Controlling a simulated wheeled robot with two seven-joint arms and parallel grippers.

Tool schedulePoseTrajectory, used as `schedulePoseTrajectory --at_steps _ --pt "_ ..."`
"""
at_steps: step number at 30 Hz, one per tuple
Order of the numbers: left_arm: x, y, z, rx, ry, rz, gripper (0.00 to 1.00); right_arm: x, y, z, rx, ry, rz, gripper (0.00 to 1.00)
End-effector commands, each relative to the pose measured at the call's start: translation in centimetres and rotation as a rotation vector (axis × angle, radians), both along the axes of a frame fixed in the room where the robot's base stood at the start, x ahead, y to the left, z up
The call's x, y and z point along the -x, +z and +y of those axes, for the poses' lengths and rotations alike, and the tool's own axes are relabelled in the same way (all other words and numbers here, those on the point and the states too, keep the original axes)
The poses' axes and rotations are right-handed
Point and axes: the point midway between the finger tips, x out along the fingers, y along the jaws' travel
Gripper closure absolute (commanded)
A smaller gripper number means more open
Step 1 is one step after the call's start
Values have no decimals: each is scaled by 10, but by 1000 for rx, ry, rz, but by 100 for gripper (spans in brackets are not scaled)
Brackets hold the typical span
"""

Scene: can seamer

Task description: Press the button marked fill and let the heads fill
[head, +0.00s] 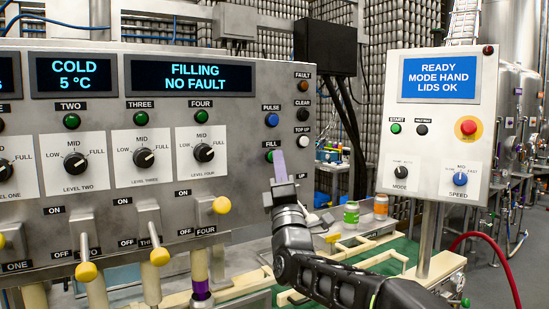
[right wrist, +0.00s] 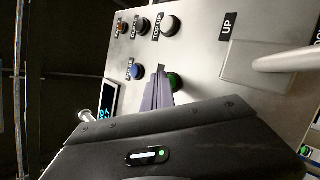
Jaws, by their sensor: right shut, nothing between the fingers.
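The green fill button (head: 270,157) is on the right part of the steel panel, under its FILL label and partly hidden by my right gripper (head: 279,163). My right gripper is shut and empty, its pale purple fingers pointing at the panel beside the button. In the right wrist view the fingertips (right wrist: 158,90) overlap the edge of the green button (right wrist: 175,82); I cannot tell whether they press it. The panel display (head: 190,75) reads FILLING, NO FAULT. My left gripper is out of view.
Close by are the blue pulse button (head: 271,120), the white top up button (head: 302,141) and the yellow-knobbed lever four (head: 221,205). A separate control box (head: 437,120) at right reads READY, MODE HAND, LIDS OK. Cans (head: 351,212) stand below, beyond my right arm.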

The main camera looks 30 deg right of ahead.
Motion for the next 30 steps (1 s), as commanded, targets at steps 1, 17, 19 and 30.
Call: schedulePoseTrajectory --at_steps 1,17,19,30 --pt "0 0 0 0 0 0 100 0 0 0 0 1 1 100" --pt "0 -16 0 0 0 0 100 16 -2 0 0 -1 -1 100" --pt "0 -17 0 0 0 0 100 17 -1 1 0 0 0 100" --pt "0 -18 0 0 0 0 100 19 -1 1 0 0 0 100"
